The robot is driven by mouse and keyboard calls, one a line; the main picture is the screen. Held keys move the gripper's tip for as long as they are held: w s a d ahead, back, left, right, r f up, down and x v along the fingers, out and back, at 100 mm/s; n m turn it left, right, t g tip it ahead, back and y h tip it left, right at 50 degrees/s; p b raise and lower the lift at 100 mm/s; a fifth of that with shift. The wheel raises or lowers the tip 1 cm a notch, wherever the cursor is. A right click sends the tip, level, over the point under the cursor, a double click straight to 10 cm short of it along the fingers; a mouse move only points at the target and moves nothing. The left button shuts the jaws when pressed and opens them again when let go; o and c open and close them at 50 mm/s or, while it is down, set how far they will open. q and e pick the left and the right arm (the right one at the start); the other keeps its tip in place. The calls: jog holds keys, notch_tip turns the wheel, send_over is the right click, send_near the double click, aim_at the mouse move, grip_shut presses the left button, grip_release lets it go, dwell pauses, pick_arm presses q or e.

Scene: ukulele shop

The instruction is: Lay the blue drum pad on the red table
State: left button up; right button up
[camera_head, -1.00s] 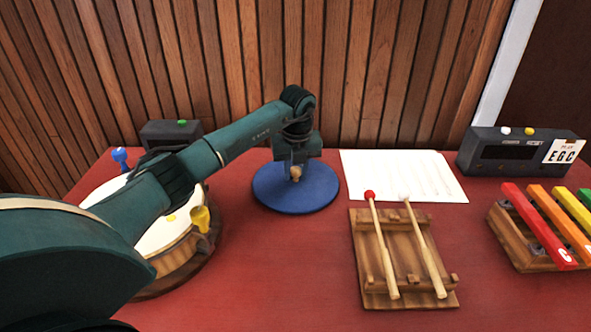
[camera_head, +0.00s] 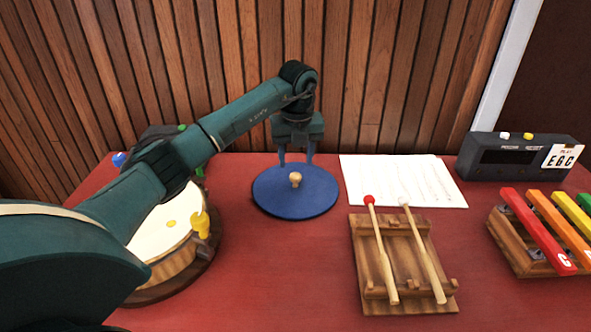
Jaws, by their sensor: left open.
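The blue drum pad (camera_head: 292,202) is a flat round disc with a small wooden knob (camera_head: 295,179) at its centre. It lies flat on the red table (camera_head: 275,275), towards the back. My left gripper (camera_head: 296,162) is open, its two fingers pointing down just above and behind the knob in the picture. The fingers hold nothing, and the knob shows clear of them. My right gripper is not in view.
A drum (camera_head: 165,245) stands left of the pad, partly behind my left arm. White paper (camera_head: 400,178) lies right of it. A wooden rack with two mallets (camera_head: 405,265), a colourful xylophone (camera_head: 545,230) and a dark device (camera_head: 505,155) are further right. Slatted wall behind.

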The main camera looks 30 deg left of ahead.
aim_at(296, 181)
pick_arm(q)
jog(key=r, duration=0.5)
jog(key=shift+s+d+r, duration=0.2)
jog(key=shift+s+r, duration=0.05)
